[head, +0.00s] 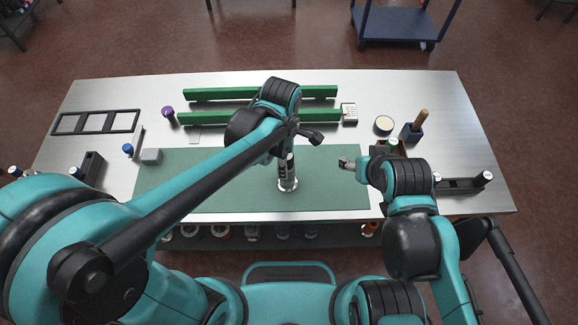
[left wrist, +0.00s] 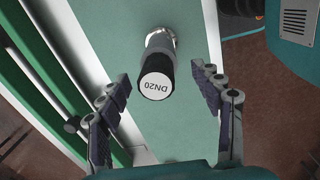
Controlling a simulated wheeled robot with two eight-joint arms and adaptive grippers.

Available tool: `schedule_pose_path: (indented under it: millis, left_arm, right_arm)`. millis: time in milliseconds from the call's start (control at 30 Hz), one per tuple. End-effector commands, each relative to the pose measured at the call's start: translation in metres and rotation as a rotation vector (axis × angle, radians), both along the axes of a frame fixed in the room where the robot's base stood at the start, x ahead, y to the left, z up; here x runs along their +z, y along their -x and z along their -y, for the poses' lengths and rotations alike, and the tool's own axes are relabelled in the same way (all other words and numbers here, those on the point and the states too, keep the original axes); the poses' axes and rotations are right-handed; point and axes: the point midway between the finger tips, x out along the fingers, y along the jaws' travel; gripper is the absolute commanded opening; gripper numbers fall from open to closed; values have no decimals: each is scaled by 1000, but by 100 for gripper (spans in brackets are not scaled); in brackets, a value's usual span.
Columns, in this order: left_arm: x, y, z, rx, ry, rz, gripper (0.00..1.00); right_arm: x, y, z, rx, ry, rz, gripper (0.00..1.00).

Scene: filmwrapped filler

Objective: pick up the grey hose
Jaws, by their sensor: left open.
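The grey hose (head: 287,178) stands on the green mat near the middle of the table, dark-bodied with a shiny metal collar at its lower end. In the left wrist view its dark body (left wrist: 157,68) shows a white round end marked DN20 facing the camera. My left gripper (head: 297,142) is just above the hose, partly hidden by its own arm. In the left wrist view the open left gripper (left wrist: 161,73) has a finger on each side of the hose, with gaps on both sides. My right gripper (head: 346,163) is over the mat's right edge, mostly hidden by its arm.
Two green rails (head: 225,118) lie behind the mat (head: 335,195). A black frame (head: 95,122) and a purple-topped item (head: 168,112) are at left. A small white box (head: 349,113), a round tin (head: 384,125) and a dark holder (head: 412,132) stand at right. Most of the mat is clear.

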Motion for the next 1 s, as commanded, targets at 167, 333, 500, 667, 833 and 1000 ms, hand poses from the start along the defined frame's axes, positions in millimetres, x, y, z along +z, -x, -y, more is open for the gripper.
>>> schedule_pose_path:
  millis: [167, 333, 500, 667, 833, 1000]
  left_arm:
    - [-2, 0, 13, 95, -14, -34, 65]
    - [-21, 0, 13, 110, -15, -38, 65]
    - [-42, 1, 10, 109, -15, -37, 65]
    - [-68, 1, 7, 107, -14, -37, 65]
    - [-80, 1, 7, 107, -14, -37, 65]
    - [-80, 1, 7, 107, -14, -37, 65]
  right_arm:
    - [9, 0, 0, 0, 0, 0, 62]
    - [2, 0, 0, 0, 0, 0, 62]
    - [-6, 0, 0, 0, 0, 0, 62]
    - [-15, 0, 0, 0, 0, 0, 62]
    - [-18, 0, 0, 0, 0, 0, 62]
    - [-17, 0, 0, 0, 0, 0, 62]
